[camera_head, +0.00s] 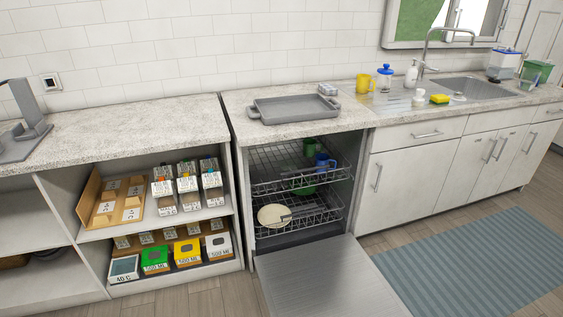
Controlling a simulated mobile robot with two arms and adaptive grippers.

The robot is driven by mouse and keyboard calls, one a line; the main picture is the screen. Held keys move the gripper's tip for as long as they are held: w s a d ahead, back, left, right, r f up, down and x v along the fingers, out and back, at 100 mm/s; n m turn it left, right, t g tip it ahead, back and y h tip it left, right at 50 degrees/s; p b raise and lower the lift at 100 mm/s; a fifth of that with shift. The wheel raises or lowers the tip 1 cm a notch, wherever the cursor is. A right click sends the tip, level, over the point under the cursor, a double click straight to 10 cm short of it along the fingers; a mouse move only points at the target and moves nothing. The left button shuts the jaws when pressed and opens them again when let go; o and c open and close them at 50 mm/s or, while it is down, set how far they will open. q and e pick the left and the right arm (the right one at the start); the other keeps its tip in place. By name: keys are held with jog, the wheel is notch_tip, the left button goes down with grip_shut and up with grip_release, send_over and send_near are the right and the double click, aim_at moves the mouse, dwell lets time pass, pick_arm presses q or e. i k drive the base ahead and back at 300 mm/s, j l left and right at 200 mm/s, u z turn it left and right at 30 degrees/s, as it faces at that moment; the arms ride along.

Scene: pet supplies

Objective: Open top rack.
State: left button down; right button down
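An open dishwasher stands under the counter in the middle of the head view, its door (335,280) folded down toward the floor. Its top rack (275,178) is a wire rack inside the cavity, with a blue cup (324,162) and a green cup (310,147) at its right side. The bottom rack (300,222) below it holds a cream plate (275,215) and a green item (304,188). Both racks appear to be inside the cavity. Neither of my grippers shows in this view.
A grey tray (293,109) lies on the counter above the dishwasher. Open shelves (90,235) with boxes and bottles stand at the left. A cabinet (405,185) and a sink (470,88) are at the right. A blue-grey rug (480,262) lies on the floor.

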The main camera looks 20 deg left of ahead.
aim_at(290, 156)
jog(key=i+j+z, duration=0.1)
jog(key=j+z, duration=0.2)
jog(key=j, duration=0.55)
jog(key=j+z, duration=0.3)
jog(key=j, duration=0.55)
